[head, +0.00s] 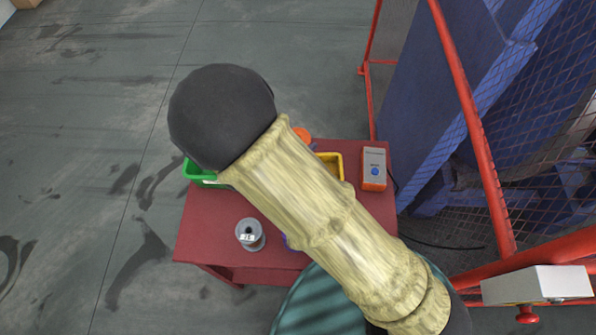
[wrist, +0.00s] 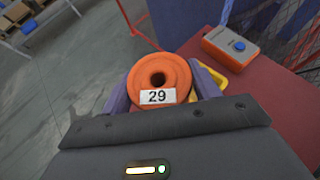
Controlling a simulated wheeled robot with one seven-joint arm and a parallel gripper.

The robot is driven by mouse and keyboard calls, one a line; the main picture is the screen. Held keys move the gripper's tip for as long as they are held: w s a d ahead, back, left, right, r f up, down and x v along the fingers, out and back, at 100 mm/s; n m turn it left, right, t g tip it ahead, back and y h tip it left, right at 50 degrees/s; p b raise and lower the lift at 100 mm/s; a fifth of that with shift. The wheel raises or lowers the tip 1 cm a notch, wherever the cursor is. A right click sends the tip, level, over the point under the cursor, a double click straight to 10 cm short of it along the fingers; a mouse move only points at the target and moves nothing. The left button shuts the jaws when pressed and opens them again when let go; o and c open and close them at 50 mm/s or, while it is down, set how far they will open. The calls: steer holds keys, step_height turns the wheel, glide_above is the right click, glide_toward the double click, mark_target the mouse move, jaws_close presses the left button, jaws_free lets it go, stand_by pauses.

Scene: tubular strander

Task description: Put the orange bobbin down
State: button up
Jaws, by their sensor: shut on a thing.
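The orange bobbin (wrist: 157,78) carries a white label reading 29 and has a dark hole in its end. My gripper (wrist: 160,90) is shut on it, with a purple finger on each side in the wrist view. In the head view only a small orange part of the bobbin (head: 302,134) shows past my arm, at the far edge of the red table (head: 210,222). My arm hides most of the gripper there. I cannot tell whether the bobbin touches anything below it.
A grey bobbin (head: 250,235) stands at the table's front left. A green bin (head: 199,175) is at the left edge, a yellow bin (head: 334,163) partly behind my arm. A button box (head: 374,168) sits at the right. Red railing (head: 470,110) and mesh stand right of the table.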

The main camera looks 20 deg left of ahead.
steer(key=shift+w, duration=0.1)
steer(key=shift+f+p, duration=0.6)
steer(key=shift+f, duration=2.25)
steer(key=shift+f, duration=0.1)
steer(key=shift+f+p, duration=0.55)
steer(key=shift+f, duration=1.45)
steer(key=shift+f, duration=0.15)
steer(key=o, duration=1.6)
